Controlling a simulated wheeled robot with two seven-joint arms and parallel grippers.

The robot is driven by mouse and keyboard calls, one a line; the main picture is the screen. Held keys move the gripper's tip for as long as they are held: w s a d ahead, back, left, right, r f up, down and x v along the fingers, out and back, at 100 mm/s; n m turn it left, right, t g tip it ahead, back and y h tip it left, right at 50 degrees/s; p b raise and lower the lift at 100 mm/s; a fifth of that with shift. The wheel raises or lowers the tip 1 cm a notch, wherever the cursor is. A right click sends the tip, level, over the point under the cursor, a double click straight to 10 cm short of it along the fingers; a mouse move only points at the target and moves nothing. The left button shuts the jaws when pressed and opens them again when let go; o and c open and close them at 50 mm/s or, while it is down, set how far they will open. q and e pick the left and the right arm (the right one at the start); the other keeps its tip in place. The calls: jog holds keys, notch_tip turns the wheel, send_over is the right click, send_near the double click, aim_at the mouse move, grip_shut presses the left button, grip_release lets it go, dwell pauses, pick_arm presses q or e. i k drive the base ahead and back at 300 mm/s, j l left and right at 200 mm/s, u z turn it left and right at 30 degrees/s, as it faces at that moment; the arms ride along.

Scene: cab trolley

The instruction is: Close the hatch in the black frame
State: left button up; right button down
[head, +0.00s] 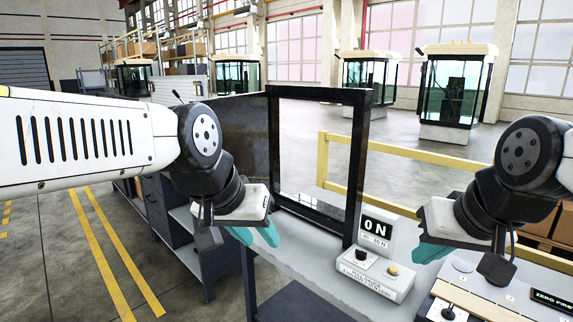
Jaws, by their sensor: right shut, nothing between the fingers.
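The black frame (362,165) stands upright on the grey bench, and I see the hall through its opening. A dark panel, which looks like the hatch (238,125), stands swung out to the left from the frame's left post, so it is open. My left gripper (256,235) is in front of the hatch's lower part, left of the frame and near the bench's left edge. Its teal fingers point down, and their gap is unclear. My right gripper (432,250) is shut and empty, right of the frame above the bench. The hatch's lower edge is partly hidden by my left arm.
A display reading "0 N" (376,228) stands right of the frame, behind a box with a black knob and a yellow button (375,272). A yellow rail (395,150) runs behind. A control panel (500,295) is at lower right. Grey shelving (185,225) stands left.

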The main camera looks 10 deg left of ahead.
aim_at(242, 118)
jog(key=i+j+z, duration=0.2)
jog(key=j+z, duration=0.15)
jog(key=j, duration=0.9)
jog(key=i+j+z, duration=0.1)
jog(key=j+z, duration=0.3)
jog(key=j, duration=0.9)
jog(key=k+j+z, duration=0.15)
jog(key=j+z, duration=0.2)
jog(key=j, duration=0.9)
